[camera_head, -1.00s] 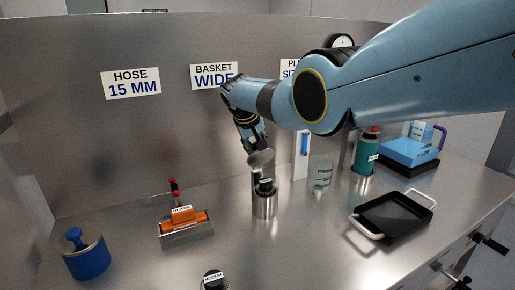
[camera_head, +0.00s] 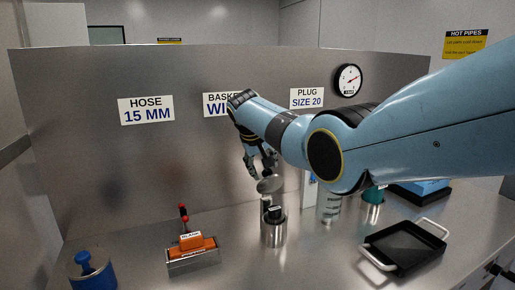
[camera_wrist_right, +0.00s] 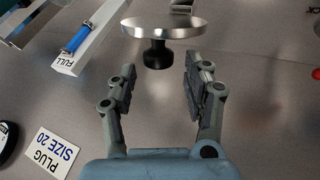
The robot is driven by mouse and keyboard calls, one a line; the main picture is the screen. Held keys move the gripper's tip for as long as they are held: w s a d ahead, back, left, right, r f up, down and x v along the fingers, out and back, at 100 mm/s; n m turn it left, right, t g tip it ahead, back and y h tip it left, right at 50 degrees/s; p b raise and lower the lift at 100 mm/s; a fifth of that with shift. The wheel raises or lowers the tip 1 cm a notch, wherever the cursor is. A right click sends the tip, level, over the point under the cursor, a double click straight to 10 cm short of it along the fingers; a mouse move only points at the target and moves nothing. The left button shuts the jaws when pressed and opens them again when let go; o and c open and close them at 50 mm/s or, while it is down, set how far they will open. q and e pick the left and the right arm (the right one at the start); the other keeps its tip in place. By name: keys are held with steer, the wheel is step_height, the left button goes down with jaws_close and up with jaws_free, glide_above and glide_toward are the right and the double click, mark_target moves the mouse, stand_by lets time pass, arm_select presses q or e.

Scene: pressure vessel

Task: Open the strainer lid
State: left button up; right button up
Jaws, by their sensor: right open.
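The strainer lid, a shiny metal disc (camera_head: 270,185), stands tilted above a metal cylinder (camera_head: 273,232) on the bench. A black labelled piece (camera_head: 275,212) sits in the cylinder's mouth. I cannot tell how the disc is joined to the cylinder. My right gripper (camera_head: 262,168) is just above the disc. In the right wrist view the lid (camera_wrist_right: 163,29) is nearly edge-on, its black knob (camera_wrist_right: 157,55) pointing back at me. The open fingers of my right gripper (camera_wrist_right: 158,72) are on either side, with the knob just beyond the tips. My left gripper is not in view.
A black tray with pale handles (camera_head: 405,248) lies at the right. An orange block in a metal holder (camera_head: 193,252) and a blue weight-like object (camera_head: 92,272) are at the left. A glass beaker (camera_head: 328,207) stands right of the cylinder. The steel back panel (camera_head: 90,170) is behind.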

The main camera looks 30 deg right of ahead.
steer(key=v, duration=0.9)
steer(key=shift+a+r, duration=0.1)
